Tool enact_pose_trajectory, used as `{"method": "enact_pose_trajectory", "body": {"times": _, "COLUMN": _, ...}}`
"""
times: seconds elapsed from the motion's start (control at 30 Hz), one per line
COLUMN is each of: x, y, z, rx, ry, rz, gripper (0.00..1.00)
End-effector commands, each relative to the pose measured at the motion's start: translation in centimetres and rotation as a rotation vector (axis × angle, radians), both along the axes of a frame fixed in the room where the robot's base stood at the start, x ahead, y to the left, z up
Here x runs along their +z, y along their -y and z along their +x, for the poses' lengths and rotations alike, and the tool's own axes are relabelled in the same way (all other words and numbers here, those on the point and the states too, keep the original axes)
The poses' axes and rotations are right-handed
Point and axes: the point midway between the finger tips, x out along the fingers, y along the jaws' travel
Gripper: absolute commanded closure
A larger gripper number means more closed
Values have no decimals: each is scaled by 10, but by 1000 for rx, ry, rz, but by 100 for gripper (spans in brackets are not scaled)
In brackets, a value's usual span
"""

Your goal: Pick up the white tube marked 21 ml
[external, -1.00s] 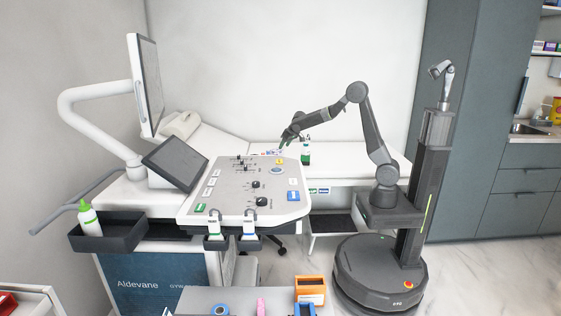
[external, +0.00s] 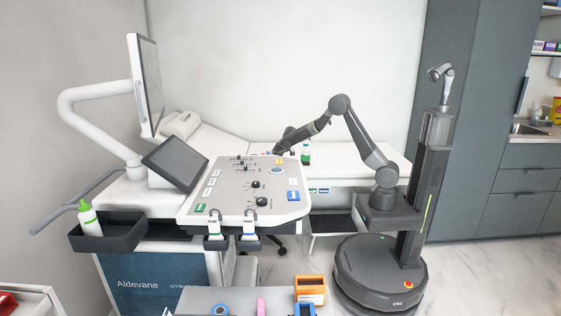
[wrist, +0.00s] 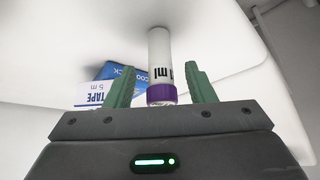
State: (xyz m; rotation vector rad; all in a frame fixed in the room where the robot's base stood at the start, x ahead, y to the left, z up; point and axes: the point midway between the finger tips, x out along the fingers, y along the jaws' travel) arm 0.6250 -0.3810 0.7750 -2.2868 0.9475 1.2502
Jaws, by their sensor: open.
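In the wrist view, a white tube (wrist: 160,55) with a purple end (wrist: 161,94) stands out between the two green fingers of my gripper (wrist: 159,72). Its dark print reads "ml" after a partly hidden digit that looks like a 1, so the full number cannot be read. The fingers are open, one on each side, with a gap to the tube. In the external view my gripper (external: 279,151) is low over the back edge of the console panel, near the white table behind. The tube cannot be made out there.
The console panel (external: 232,195) lies in front.

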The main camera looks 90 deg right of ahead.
Motion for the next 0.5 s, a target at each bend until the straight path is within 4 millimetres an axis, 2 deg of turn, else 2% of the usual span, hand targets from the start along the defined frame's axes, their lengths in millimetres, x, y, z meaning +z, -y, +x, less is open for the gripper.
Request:
{"method": "enact_pose_trajectory", "body": {"times": 0.03, "x": -8, "y": 3, "z": 3, "rx": -1, "ry": -2, "rz": 1, "gripper": 51}}
{"method": "enact_pose_trajectory", "body": {"times": 0.17, "x": -18, "y": 8, "z": 8, "rx": 1, "ry": 0, "rz": 1, "gripper": 51}}
{"method": "enact_pose_trajectory", "body": {"times": 0.43, "x": -20, "y": 9, "z": 10, "rx": 1, "ry": 1, "rz": 1, "gripper": 51}}
{"method": "enact_pose_trajectory", "body": {"times": 0.47, "x": -20, "y": 9, "z": 10, "rx": 1, "ry": 1, "rz": 1, "gripper": 52}}
{"method": "enact_pose_trajectory", "body": {"times": 0.5, "x": -20, "y": 9, "z": 10, "rx": 1, "ry": 1, "rz": 1, "gripper": 60}}
